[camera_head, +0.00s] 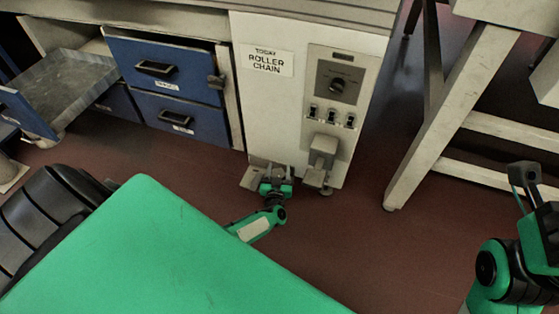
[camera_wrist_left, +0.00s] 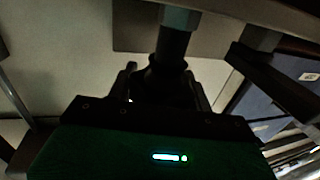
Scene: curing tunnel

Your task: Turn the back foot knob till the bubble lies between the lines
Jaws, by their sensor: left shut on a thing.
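My left gripper (camera_head: 277,180) is low at the bottom left of the pale cabinet, just above the floor. In the left wrist view it is shut around a dark round knob (camera_wrist_left: 166,76) on a thick upright stem under the machine's underside. The head view does not show this knob clearly, as the gripper covers it. Another foot (camera_head: 327,191) stands at the cabinet's right corner. I cannot make out a bubble or its lines in either view. My right arm shows at the right edge, but its fingertips cannot be made out.
Blue drawers (camera_head: 165,70) and an open tray (camera_head: 65,85) are left. A pale table leg (camera_head: 435,125) stands right, with clear floor between.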

